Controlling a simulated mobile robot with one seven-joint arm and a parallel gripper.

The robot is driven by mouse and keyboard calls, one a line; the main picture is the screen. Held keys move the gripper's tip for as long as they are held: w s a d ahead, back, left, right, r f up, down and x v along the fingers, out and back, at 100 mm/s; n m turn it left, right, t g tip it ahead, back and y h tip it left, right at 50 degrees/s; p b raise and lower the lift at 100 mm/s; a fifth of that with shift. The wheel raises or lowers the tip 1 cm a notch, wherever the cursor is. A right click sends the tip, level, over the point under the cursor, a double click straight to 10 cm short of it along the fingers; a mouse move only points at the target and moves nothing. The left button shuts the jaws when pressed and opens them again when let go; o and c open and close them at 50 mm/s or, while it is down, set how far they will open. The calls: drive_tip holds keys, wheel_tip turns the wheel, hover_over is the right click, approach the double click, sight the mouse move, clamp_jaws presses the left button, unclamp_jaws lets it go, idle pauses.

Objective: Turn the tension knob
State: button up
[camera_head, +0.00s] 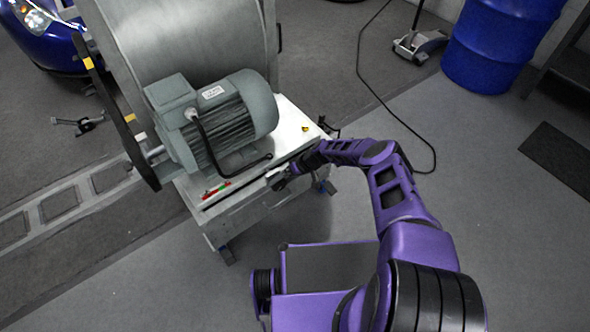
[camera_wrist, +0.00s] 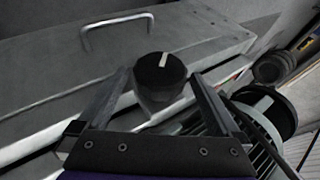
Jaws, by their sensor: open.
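The tension knob (camera_wrist: 160,76), a round black cap with a white pointer line, shows in the wrist view, on a grey stem or block at the edge of the machine's metal frame. Its pointer leans slightly right of straight up. My gripper (camera_wrist: 162,84) is open, with one finger to the left of the knob and one to the right. Gaps show between the knob and both fingers; I cannot tell the depth between them. In the head view my gripper (camera_head: 279,180) is at the bench's front right edge, and I cannot make out the knob there.
A grey motor (camera_head: 220,120) and a large drum (camera_head: 185,40) stand on the metal bench (camera_head: 285,125). A metal handle (camera_wrist: 117,33) is beyond the knob. A red and green item (camera_head: 215,190) lies on the bench edge. A blue barrel (camera_head: 495,45) stands back right.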

drive_tip(key=p+v, duration=0.2)
drive_tip(key=v, duration=1.4)
drive_tip(key=shift+r, duration=0.1)
